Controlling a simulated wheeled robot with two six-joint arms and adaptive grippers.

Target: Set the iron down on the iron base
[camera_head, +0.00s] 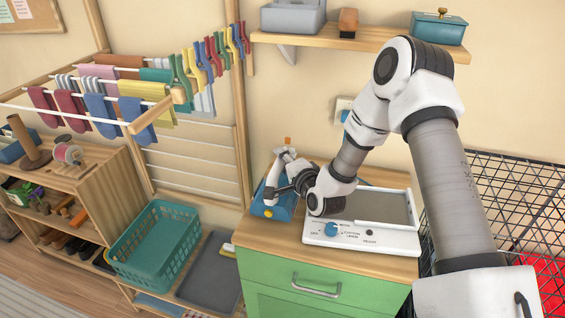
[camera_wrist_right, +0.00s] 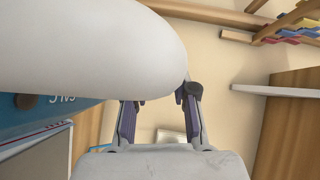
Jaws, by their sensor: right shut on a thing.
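The iron (camera_head: 266,211) has a blue body with a yellow spot and stands over the left part of the cabinet top, left of the iron base. My right gripper (camera_head: 284,182) is shut on the iron. In the right wrist view, the iron's large white part (camera_wrist_right: 85,60) fills the upper left, close to the fingers (camera_wrist_right: 160,115), with blue body below it. I cannot tell whether the iron touches the cabinet top. The iron base (camera_head: 350,241) is white with a blue knob and a grey plate, partly hidden by my right arm. My left gripper is out of view.
The green cabinet (camera_head: 290,288) has a wooden top. A teal basket (camera_head: 155,245) stands left of it, beside a drying rack with socks. A wall shelf (camera_head: 335,39) with boxes hangs above. A black wire crate (camera_head: 500,200) stands at right.

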